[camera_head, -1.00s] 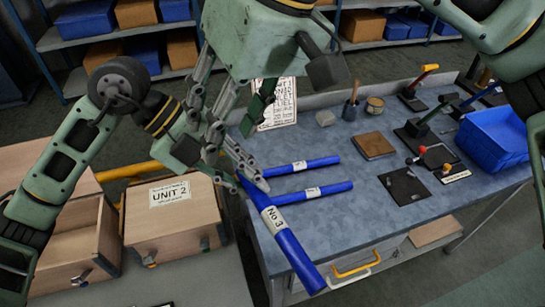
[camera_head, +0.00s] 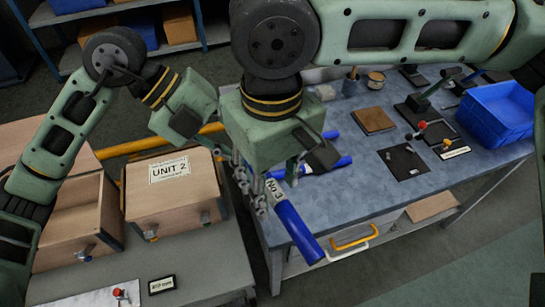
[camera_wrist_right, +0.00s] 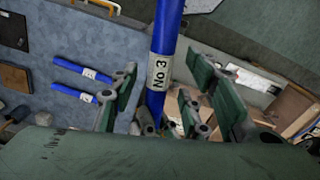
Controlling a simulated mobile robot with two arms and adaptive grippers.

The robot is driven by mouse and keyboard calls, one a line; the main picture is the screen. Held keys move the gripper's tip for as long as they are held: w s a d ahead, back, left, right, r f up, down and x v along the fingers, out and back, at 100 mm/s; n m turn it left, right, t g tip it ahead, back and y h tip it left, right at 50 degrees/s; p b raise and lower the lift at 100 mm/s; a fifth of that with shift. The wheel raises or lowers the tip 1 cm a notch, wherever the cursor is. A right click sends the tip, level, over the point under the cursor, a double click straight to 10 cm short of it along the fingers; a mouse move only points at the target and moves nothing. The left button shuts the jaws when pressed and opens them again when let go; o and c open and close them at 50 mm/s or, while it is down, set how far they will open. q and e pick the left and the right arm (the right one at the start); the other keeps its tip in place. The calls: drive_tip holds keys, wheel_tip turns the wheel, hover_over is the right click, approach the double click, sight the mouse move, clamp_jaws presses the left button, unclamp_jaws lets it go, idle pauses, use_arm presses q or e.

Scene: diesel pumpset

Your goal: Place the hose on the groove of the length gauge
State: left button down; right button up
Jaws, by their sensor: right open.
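The blue hose labelled No 3 (camera_head: 295,225) slants over the near left edge of the workbench. My left gripper (camera_head: 250,188) is shut on its upper end, partly hidden behind my right gripper. My right gripper (camera_head: 275,172) is open just above the hose. In the right wrist view, the hose (camera_wrist_right: 168,35) runs between the spread fingers of my right gripper (camera_wrist_right: 172,100), and whether they touch it is unclear. A pale strip with a red knob (camera_head: 120,294) is partly in view at the bottom left; I cannot tell whether it is the length gauge. No groove is discernible.
Two other blue hoses (camera_head: 342,163) lie on the workbench (camera_head: 355,205), partly covered by my right arm. A blue bin (camera_head: 497,112), a brown block (camera_head: 373,120) and a dark plate (camera_head: 404,162) are farther right. The UNIT 2 box (camera_head: 172,205) stands at left.

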drive_tip(key=shift+f, duration=0.75)
drive_tip(key=shift+c, duration=0.4)
clamp_jaws()
use_arm(q)
drive_tip(key=c, duration=1.5)
unclamp_jaws()
